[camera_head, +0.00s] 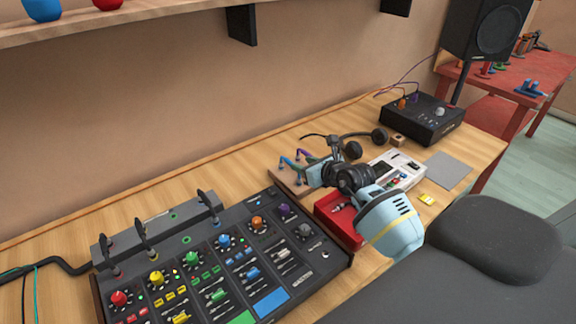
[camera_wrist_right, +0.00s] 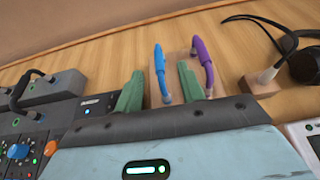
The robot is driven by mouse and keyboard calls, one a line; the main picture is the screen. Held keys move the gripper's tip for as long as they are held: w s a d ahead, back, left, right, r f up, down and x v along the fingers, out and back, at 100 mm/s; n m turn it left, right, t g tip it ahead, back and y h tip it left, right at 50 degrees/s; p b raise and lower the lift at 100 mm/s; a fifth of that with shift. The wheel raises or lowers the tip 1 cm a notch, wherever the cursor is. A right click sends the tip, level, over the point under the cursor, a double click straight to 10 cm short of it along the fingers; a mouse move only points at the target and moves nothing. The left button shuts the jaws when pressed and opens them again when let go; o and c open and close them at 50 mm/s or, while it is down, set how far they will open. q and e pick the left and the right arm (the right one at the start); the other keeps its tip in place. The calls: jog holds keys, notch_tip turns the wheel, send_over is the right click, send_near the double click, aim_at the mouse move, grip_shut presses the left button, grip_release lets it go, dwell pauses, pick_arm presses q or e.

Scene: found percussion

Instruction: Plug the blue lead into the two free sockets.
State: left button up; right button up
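The blue lead (camera_wrist_right: 160,68) stands on a small wooden block behind the mixer, beside a purple lead (camera_wrist_right: 203,62). My right gripper (camera_wrist_right: 160,82) is open and empty, its two green fingers spread with the blue lead showing in the gap between them. I cannot tell whether either finger touches it. In the head view my right gripper (camera_head: 316,172) hides part of the leads. My left gripper is out of view.
The mixer (camera_head: 225,270) fills the front left. Headphones (camera_head: 352,148), a red tray (camera_head: 335,212), a white device (camera_head: 405,168) and a black box (camera_head: 425,120) lie to the right. Bare table lies behind the strip.

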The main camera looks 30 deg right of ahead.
aim_at(290, 161)
jog(key=shift+x, duration=1.35)
jog(key=w+f, duration=0.1)
jog(key=w+f+b, duration=0.1)
jog(key=w, duration=0.1)
jog(key=shift+a+f, duration=0.2)
jog(key=shift+a, duration=0.1)
jog(key=shift+w+f, duration=0.1)
jog(key=shift+w, duration=0.55)
grip_shut()
